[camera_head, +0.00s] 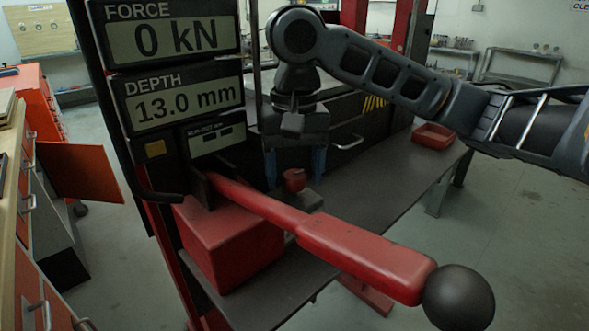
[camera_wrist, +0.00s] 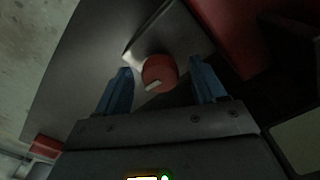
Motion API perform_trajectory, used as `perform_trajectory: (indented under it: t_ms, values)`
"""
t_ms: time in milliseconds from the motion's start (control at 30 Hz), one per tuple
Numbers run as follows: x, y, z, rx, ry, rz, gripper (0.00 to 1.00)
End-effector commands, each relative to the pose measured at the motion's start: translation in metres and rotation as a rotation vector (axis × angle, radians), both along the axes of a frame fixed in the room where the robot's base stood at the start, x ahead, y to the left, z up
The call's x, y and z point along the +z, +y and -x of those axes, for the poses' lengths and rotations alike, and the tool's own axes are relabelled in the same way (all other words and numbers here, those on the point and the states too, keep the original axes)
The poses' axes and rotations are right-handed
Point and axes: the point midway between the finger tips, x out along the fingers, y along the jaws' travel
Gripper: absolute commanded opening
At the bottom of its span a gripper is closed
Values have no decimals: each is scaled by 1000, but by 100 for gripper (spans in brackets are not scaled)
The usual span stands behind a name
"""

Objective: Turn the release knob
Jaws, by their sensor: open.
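The release knob (camera_head: 294,180) is a small red round knob on a grey block, low on the press behind the long red lever. In the wrist view the knob (camera_wrist: 159,72) has a pale mark on its face and lies between and just beyond the blue fingertips. My gripper (camera_head: 296,165) points down above the knob, its blue fingers on either side. In the wrist view my gripper (camera_wrist: 162,85) is open, with a gap on each side of the knob. I cannot tell how far above the knob the fingertips are.
A long red lever (camera_head: 350,250) with a black ball end (camera_head: 458,298) reaches across the front. A red block (camera_head: 228,243) sits left of the knob. Displays read 0 kN (camera_head: 175,36) and 13.0 mm (camera_head: 186,104). A red tray (camera_head: 434,137) lies on the dark bench.

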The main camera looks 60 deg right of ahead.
Motion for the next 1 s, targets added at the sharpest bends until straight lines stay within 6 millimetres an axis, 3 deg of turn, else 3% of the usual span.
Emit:
perform_trajectory:
  t_ms: [67,633,1000]
  values:
    - [0,0,0,0,0,0,68]
    - [0,0,0,0,0,0,14]
    - [1,0,0,129,0,-4,14]
